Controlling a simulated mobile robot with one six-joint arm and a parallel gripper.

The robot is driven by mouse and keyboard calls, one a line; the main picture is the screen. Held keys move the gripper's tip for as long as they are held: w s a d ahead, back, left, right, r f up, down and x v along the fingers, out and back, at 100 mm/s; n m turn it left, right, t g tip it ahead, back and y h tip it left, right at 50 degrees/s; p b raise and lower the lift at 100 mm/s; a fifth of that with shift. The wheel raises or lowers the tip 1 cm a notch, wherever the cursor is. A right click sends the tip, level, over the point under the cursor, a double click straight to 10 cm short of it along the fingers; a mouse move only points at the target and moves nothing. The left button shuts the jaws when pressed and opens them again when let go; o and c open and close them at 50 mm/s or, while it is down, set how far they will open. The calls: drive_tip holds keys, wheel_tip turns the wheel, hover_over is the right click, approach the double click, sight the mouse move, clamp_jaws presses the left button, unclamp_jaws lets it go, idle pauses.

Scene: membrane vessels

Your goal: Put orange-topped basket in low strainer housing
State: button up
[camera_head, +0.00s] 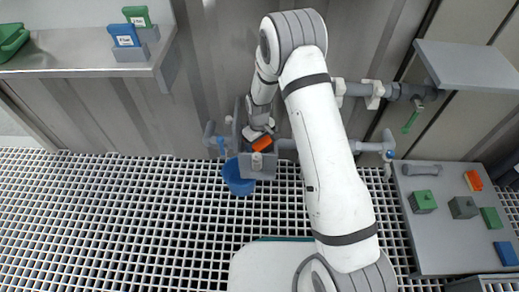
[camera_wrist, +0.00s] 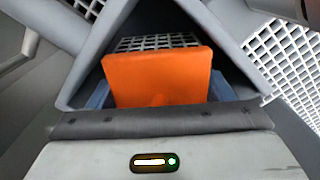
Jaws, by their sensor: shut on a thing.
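The orange-topped basket shows as an orange block (camera_head: 262,143) at the end of my arm in the head view. In the wrist view its flat orange top (camera_wrist: 160,76) fills the middle, close to my gripper's palm. My gripper (camera_head: 260,131) is shut on the basket. The low strainer housing (camera_head: 258,167) is a grey box on the pipe, just below the orange top in the head view. The basket's lower part is hidden, so I cannot tell how far it is inside the housing.
A blue bucket (camera_head: 238,178) hangs or stands beside the housing, over the grating. A grey pipe with fittings (camera_head: 372,147) runs right. A grey panel (camera_head: 440,240) at right bears several coloured blocks. A shelf (camera_head: 80,52) at upper left holds blue-topped and green-topped pieces.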

drive_tip(key=shift+f+b, duration=0.35)
drive_tip(key=shift+f, duration=1.1)
drive_tip(key=shift+f, duration=0.15)
drive_tip(key=o, duration=1.1)
drive_tip(key=shift+c, duration=0.2)
wheel_tip(320, 180, up, 12)
drive_tip(key=p, duration=0.5)
drive_tip(key=shift+r, duration=0.2)
